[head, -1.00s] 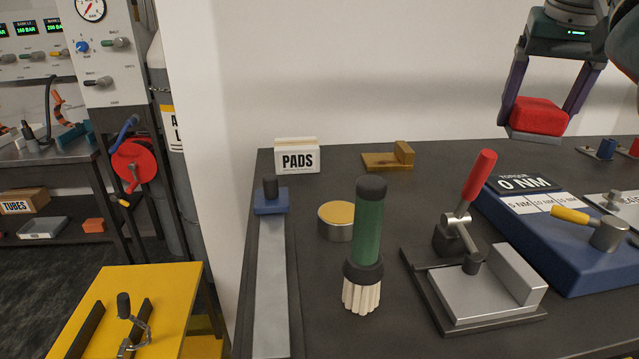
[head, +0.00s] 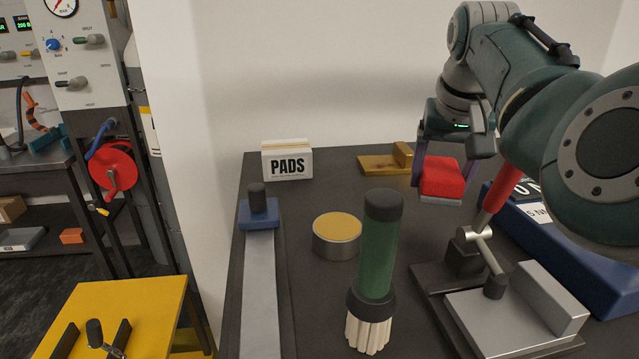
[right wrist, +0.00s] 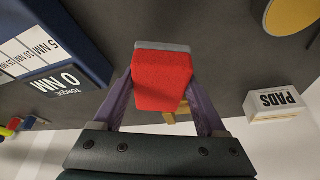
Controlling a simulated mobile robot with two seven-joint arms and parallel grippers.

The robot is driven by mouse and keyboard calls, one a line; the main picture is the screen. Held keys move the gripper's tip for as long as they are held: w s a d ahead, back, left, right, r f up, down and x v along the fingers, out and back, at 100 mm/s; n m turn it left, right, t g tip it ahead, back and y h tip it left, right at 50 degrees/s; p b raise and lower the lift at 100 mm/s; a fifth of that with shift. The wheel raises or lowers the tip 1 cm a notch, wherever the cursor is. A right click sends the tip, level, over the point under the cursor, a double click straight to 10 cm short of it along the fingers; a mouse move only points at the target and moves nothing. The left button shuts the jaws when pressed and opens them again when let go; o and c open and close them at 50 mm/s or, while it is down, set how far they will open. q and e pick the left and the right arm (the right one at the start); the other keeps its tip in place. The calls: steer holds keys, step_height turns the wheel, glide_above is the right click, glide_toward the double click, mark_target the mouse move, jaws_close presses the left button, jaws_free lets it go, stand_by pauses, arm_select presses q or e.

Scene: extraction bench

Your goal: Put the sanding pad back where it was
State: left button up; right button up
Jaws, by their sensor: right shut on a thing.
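The sanding pad (head: 440,178) is a red block with a grey underside. My right gripper (head: 441,186) is shut on it, one purple finger on each side. The pad is held above the dark bench, to the right of a wooden stand (head: 385,163) with an upright block. In the right wrist view the pad (right wrist: 160,80) sits between the fingers of my gripper (right wrist: 160,92) and partly hides the wooden stand (right wrist: 172,117). My left gripper is not in view.
A PADS box (head: 287,161) stands at the back left. A round tin (head: 337,238) and a green brush (head: 378,250) stand mid-bench. A red-handled clamp (head: 475,240) and a blue torque unit (head: 535,235) are close on the right. Bench between tin and stand is clear.

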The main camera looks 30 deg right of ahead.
mark_target(430, 225)
step_height(430, 225, down, 6)
steer(key=shift+r+b, duration=0.1)
steer(key=shift+b, duration=0.35)
steer(key=o, duration=1.2)
steer(key=shift+o, duration=0.2)
